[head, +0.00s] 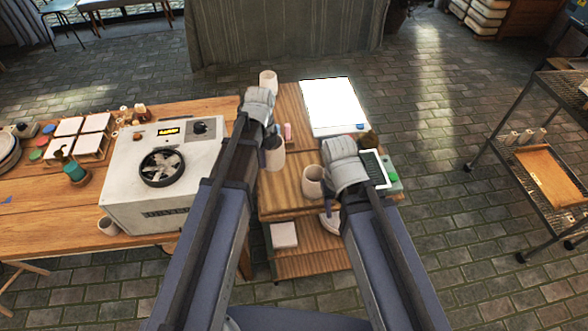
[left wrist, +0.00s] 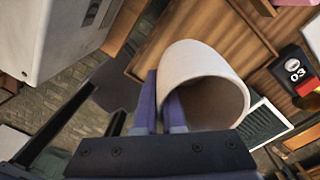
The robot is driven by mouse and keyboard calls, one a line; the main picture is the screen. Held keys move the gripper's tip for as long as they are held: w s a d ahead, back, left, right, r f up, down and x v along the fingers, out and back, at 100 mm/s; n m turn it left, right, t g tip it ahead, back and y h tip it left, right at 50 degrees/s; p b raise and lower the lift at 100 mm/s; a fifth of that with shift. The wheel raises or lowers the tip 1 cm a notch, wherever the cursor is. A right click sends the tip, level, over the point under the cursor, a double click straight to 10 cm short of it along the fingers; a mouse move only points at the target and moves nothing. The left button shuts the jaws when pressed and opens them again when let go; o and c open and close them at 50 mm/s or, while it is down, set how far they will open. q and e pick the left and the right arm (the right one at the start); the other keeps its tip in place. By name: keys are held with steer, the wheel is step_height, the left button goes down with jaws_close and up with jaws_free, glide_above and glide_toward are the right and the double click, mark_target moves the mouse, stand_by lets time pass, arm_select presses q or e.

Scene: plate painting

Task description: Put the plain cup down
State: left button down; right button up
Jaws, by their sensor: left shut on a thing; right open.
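The plain off-white cup (left wrist: 205,85) is held between the blue fingers of my left gripper (left wrist: 165,112), its mouth facing the lower right of the left wrist view. In the head view, my left gripper (head: 272,140) is over the left side of the small wooden table (head: 290,100), and the held cup (head: 275,160) shows below the wrist. Whether its base touches the table I cannot tell. My right gripper (head: 328,206) is open near the table's front, partly hidden by its wrist. Another pale cup (head: 312,182) stands left of the right wrist.
A white box with a fan (head: 160,165) stands on the left workbench. A bright white panel (head: 335,105) lies at the table's back right, with a dark-screened tablet (head: 375,168) nearer. A further pale cup (head: 268,80) shows beyond my left wrist. A wire rack (head: 540,130) stands right.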

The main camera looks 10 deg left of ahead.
arm_select(q)
steer(key=shift+w, duration=0.1)
steer(key=shift+r+m, duration=0.15)
steer(key=shift+m, duration=0.15)
steer(key=shift+a+f, duration=0.15)
steer(key=shift+f, duration=0.05)
steer(key=b, duration=1)
glide_above(267, 188)
step_height(267, 188, down, 10)
steer(key=shift+w+r, duration=0.1)
steer(key=shift+w, duration=0.05)
steer(key=shift+f, duration=0.2)
steer(key=c, duration=1)
jaws_free()
steer(key=shift+r, duration=0.1)
